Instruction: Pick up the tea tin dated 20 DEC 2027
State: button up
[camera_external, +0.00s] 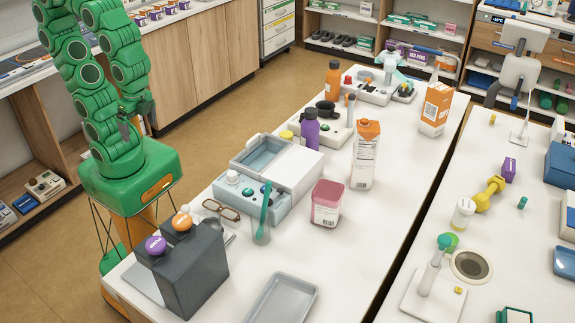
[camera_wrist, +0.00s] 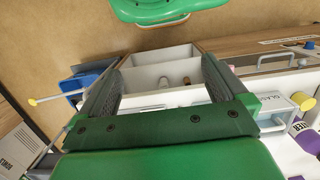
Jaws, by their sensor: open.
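No tin with a readable 20 DEC 2027 date shows in either view. A pink-red container (camera_external: 327,203) with a white label stands on the white table; its print is too small to read, and I cannot tell whether it is a tea tin. In the external view my green arm is folded at the left, away from the pink-red container, and the fingers are not clear there.
The white table (camera_external: 382,232) also holds a dark grey box (camera_external: 190,275), a pale blue device (camera_external: 250,205), a grey tray (camera_external: 278,304), an orange-capped carton (camera_external: 365,155) and a purple bottle (camera_external: 310,130). Clear table lies right of the pink-red container. A second table with several items stands farther right.

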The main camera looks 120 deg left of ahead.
jog(key=shift+w, duration=0.1)
jog(key=w+a+r+n+g+y, duration=0.1)
jog(key=w+a+r+n+y, duration=0.1)
jog(key=w+a+n, duration=0.45)
jog(key=w+a+r+n+y, duration=0.15)
jog(key=w+a, duration=0.25)
jog(key=w, duration=0.6)
jog(key=n+y, duration=0.8)
send_over(325, 196)
jog(key=s, duration=1.1)
notch_tip(325, 196, down, 4)
jog(key=w+d+f+n, duration=0.1)
jog(key=w+f, duration=0.2)
jog(key=w+d+f+n+y, duration=0.1)
jog(key=w+d+f, duration=0.1)
jog(key=w+f, duration=0.1)
jog(key=w+d+f+n+t+y, duration=0.1)
jog(key=w+f, duration=0.2)
jog(key=w, duration=0.2)
jog(key=shift+w+d+f, duration=0.15)
jog(key=shift+w+d, duration=0.05)
jog(key=shift+d, duration=0.2)
jog(key=shift+x, duration=3.95)
jog(key=shift+w+d+f, duration=0.1)
jog(key=shift+w, duration=0.1)
jog(key=c, duration=0.9)
